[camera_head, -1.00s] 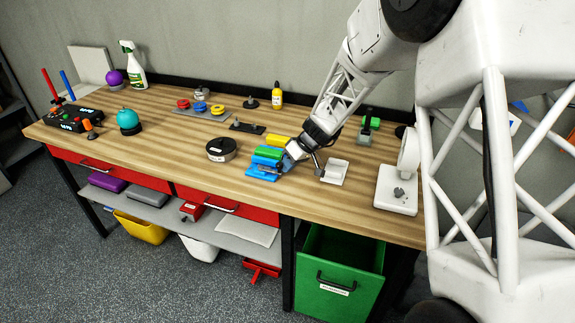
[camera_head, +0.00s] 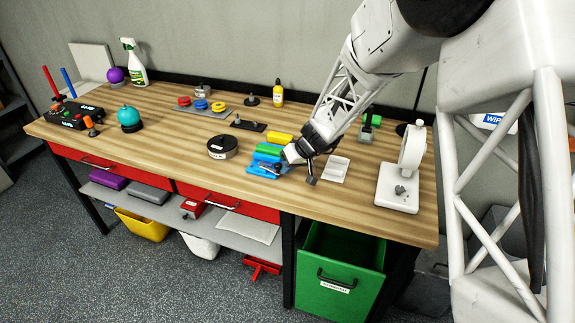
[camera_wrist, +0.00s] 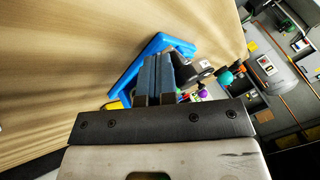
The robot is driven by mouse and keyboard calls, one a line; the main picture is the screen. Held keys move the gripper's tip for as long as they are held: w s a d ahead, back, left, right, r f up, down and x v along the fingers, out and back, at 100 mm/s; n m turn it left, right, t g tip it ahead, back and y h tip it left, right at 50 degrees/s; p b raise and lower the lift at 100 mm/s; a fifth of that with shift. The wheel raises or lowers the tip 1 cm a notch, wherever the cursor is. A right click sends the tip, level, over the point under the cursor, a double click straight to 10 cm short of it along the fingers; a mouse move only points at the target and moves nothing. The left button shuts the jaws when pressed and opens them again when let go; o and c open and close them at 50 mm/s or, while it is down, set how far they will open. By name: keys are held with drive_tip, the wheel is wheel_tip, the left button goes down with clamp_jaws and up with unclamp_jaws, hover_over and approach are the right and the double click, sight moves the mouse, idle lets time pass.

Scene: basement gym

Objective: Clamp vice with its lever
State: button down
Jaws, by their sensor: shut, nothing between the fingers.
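A blue vice (camera_head: 257,168) sits near the front edge of the bench, with a green block (camera_head: 268,149) at its back side. In the wrist view, its blue frame (camera_wrist: 133,78) shows beyond and beside my fingers. My gripper (camera_head: 284,162) is low at the right side of the vice. In the wrist view my gripper's fingers (camera_wrist: 158,68) are together, with nothing between them. A dark rounded part (camera_wrist: 197,70) lies just right of the fingers; I cannot tell whether it is the lever. My gripper and arm partly hide the vice's right side, and contact is unclear.
A yellow block (camera_head: 280,137) lies behind the vice and a black round tin (camera_head: 222,147) to its left. A white flat piece (camera_head: 334,168) and a white stand (camera_head: 398,190) are to the right. An open green drawer (camera_head: 340,290) juts out below.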

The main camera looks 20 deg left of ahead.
drive_tip(key=s+m+t, duration=0.2)
drive_tip(key=m, duration=0.1)
drive_tip(key=shift+s+a, duration=0.3)
drive_tip(key=shift+s, duration=0.05)
drive_tip(key=s+m, duration=0.1)
drive_tip(key=a+m+t, duration=0.1)
drive_tip(key=m, duration=0.1)
drive_tip(key=s+m+t+h, duration=0.1)
drive_tip(key=shift+s+a, duration=0.25)
drive_tip(key=shift+s, duration=0.05)
drive_tip(key=shift+s+a+m+t, duration=0.15)
drive_tip(key=shift+m+t, duration=0.15)
drive_tip(key=shift+m, duration=0.1)
drive_tip(key=shift+s+a, duration=0.65)
drive_tip(key=shift+a, duration=0.15)
drive_tip(key=shift+s+a, duration=0.1)
drive_tip(key=shift+s+d+r, duration=0.15)
drive_tip(key=shift+d, duration=1.9)
drive_tip(key=s+a+v, duration=0.1)
drive_tip(key=v, duration=0.8)
drive_tip(key=shift+s+d+r, duration=0.25)
drive_tip(key=shift+d+r, duration=0.05)
drive_tip(key=shift+r, duration=0.1)
